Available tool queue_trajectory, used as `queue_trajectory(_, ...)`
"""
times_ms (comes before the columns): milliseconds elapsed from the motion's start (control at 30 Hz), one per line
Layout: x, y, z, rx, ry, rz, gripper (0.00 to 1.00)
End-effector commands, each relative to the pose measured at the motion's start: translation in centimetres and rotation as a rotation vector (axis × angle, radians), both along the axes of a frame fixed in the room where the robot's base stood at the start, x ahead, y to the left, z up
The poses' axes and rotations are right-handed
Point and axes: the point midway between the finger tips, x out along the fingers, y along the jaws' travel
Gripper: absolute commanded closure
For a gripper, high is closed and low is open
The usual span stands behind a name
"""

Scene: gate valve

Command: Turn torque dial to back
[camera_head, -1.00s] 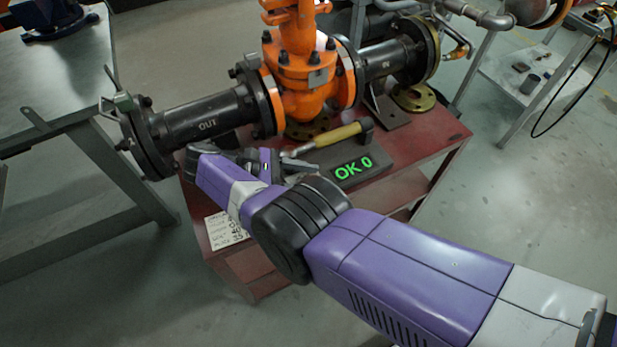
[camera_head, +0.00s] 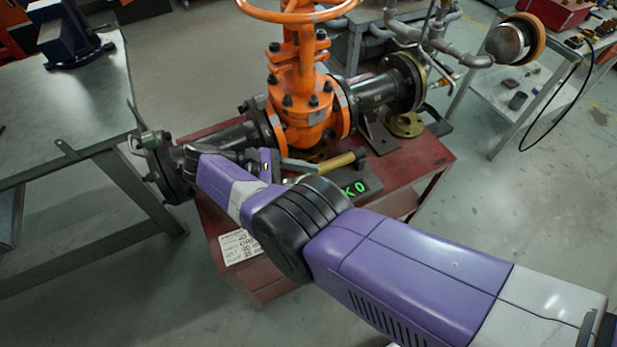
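A tool with a yellow handle (camera_head: 338,162) lies on the red bench below the orange valve; its near end is hidden behind my arm. A dark box with a green lit display (camera_head: 355,188) sits in front of it. "K 0" shows, and the rest is covered by my arm. I cannot make out the torque dial for certain. My gripper (camera_head: 302,168) is just beyond my wrist, overlapping the tool's left end in the picture. One grey finger shows. My arm hides the rest, so contact and opening cannot be told.
The orange gate valve (camera_head: 303,105) with its handwheel (camera_head: 297,12) and black flanged pipes stands over the red bench (camera_head: 425,160). A paper note (camera_head: 240,246) is at the bench's front left. A grey metal table (camera_head: 75,110) stands at left. Floor is clear at right.

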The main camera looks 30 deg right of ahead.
Motion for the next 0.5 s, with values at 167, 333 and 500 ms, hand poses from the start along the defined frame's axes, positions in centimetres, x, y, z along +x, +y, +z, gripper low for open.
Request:
queue_trajectory(167,0.0,0.0,3.1,0.0,0.0,0.0,0.5)
queue_trajectory(333,0.0,0.0,5.3,0.0,0.0,0.0,0.5)
queue_trajectory(500,0.0,0.0,6.7,0.0,0.0,0.0,0.5)
